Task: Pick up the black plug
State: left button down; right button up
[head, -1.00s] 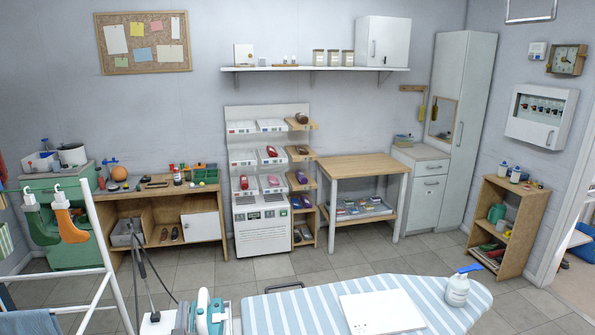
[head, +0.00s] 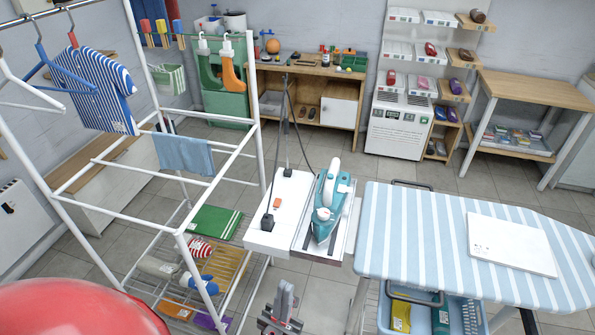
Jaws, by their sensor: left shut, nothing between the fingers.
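The black plug (head: 267,222) appears to be the small dark piece standing on the white socket box (head: 285,192) at the left end of the ironing board. A dark cord rises from it, and an orange switch (head: 277,204) sits beside it. A second small dark piece is near the box's far end; I cannot tell what it is. My left gripper (head: 285,296) is low at the bottom middle, in front of the box and apart from the plug. It is shut and empty. My right gripper is not in view.
A teal iron (head: 327,207) stands on its rest just right of the socket box. The striped ironing board (head: 400,230) holds a white panel (head: 511,244). A white drying rack (head: 182,235) with clothes stands close on the left. Floor shows behind the box.

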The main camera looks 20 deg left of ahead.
aim_at(267, 221)
jog(key=u, duration=0.95)
